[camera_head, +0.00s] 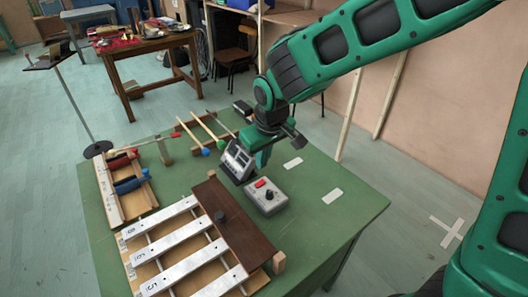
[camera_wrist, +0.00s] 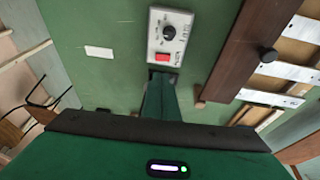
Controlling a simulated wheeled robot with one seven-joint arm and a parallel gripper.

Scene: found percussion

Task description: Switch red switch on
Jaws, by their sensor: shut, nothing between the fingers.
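The red switch (camera_head: 260,183) is a small red rocker on a grey control box (camera_head: 279,205) that also has a black knob. The box lies on the green table. In the wrist view the red switch (camera_wrist: 162,58) sits at the box's near end, below the knob on the box (camera_wrist: 153,44). My gripper (camera_head: 262,163) is above the table, behind the box in the head view. In the wrist view my gripper's fingers (camera_wrist: 160,76) are together and empty, with their tips just short of the red switch. I cannot tell the switch's position or whether the tips touch it.
A grey device with a slanted face (camera_head: 238,160) stands close to the left of my gripper. A xylophone with metal bars (camera_head: 180,237) and a brown board (camera_head: 232,220) lie in front. Mallets (camera_head: 187,134) lie behind left. The table's right side is clear except for white tape.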

